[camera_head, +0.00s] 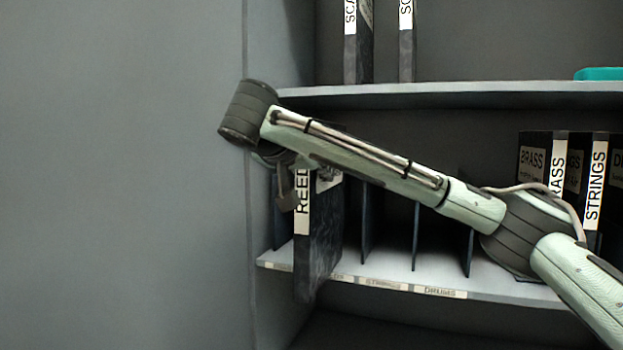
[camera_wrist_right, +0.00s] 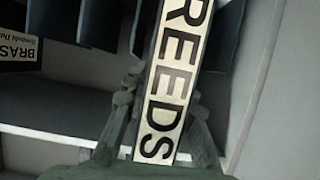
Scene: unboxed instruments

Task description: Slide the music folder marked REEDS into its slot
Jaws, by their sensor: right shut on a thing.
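The black music folder marked REEDS (camera_head: 320,245) stands upright at the left end of the lower shelf, its spine toward me. Its lower end hangs in front of the shelf's front edge. My right gripper (camera_head: 303,187) is shut on the folder's spine, coming from above. In the right wrist view the fingers of my right gripper (camera_wrist_right: 160,112) lie on both sides of the REEDS spine (camera_wrist_right: 177,75). The slots are parted by thin dark dividers (camera_head: 415,237). The folder hides part of the slot labels, so I cannot tell which slot it faces. My left gripper is not in view.
Label strips on the shelf edge include STRINGS (camera_head: 383,284) and DRUMS (camera_head: 440,293). BRASS (camera_head: 532,160) and STRINGS (camera_head: 595,185) folders stand at the right. The upper shelf (camera_head: 450,95) runs close above my arm. A grey side panel (camera_head: 255,200) borders the left.

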